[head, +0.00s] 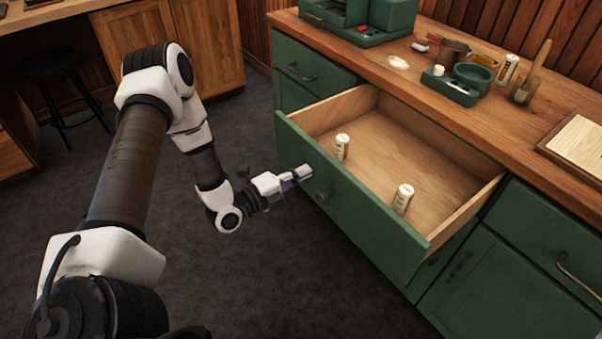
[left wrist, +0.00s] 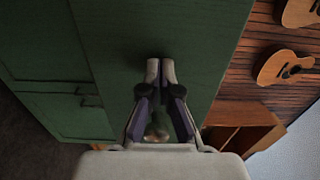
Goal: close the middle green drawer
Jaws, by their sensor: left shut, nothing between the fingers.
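The middle green drawer (head: 350,205) is pulled far out of the wooden-topped cabinet in the head view. Two small white bottles, one at the left (head: 342,147) and one at the right (head: 403,198), stand upright inside it. My right gripper is not in view.
The wooden countertop (head: 430,85) holds a green machine (head: 365,18), a green bowl (head: 473,76), a brush (head: 530,75) and a board (head: 578,145). A dark stool (head: 55,75) stands at the far left. The grey floor before the drawer is clear.

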